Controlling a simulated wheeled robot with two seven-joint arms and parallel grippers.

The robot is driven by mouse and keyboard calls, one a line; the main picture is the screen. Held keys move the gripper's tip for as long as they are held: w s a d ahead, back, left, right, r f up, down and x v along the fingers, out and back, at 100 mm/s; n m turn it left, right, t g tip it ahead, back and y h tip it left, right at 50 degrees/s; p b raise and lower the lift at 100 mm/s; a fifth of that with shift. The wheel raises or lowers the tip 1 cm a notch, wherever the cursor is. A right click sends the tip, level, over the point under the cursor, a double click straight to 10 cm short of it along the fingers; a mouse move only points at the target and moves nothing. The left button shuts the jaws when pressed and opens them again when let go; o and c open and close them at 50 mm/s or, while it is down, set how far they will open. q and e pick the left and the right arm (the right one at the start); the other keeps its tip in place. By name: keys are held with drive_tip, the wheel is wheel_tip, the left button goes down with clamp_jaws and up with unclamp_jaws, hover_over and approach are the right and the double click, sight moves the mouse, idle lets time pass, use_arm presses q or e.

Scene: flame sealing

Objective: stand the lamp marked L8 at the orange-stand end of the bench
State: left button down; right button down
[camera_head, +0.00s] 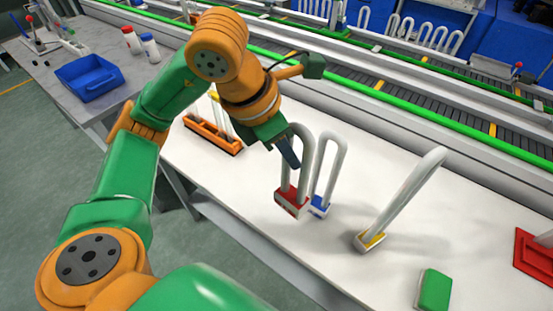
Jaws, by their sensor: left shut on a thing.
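My left gripper (287,150) is shut on the white U-shaped tube of a lamp with a red base (291,203). The tube is partly hidden by the gripper, and I cannot tell whether the base touches the bench. Just right of it stands a U-tube lamp with a blue base (320,206). Further right is a U-tube lamp with a yellow base (371,241); its tube slants right in the picture. No L8 mark is readable on any lamp. The orange stand (213,138) is at the left end of the white bench (240,190), with pale tubes at it, partly hidden by my arm. My right gripper is out of view.
A green block (434,290) lies at the bench's front right, and a red stand (535,254) is at the right edge. A conveyor with green rails (400,103) runs behind. A grey side table with a blue tray (90,78) is at left. Bench between orange stand and lamps is clear.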

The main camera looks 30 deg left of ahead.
use_arm(q)
drive_tip(key=w+a+f+n+p, duration=0.1)
drive_tip(key=w+a+f, duration=0.8)
drive_tip(key=a+f, duration=0.2)
drive_tip(key=shift+f+y+p, duration=0.3)
drive_tip(key=shift+f+p, duration=0.05)
drive_tip(key=shift+f, duration=0.5)
drive_tip(key=c, duration=0.8)
unclamp_jaws()
drive_tip(key=shift+c, duration=0.2)
drive_tip(key=shift+o, duration=0.2)
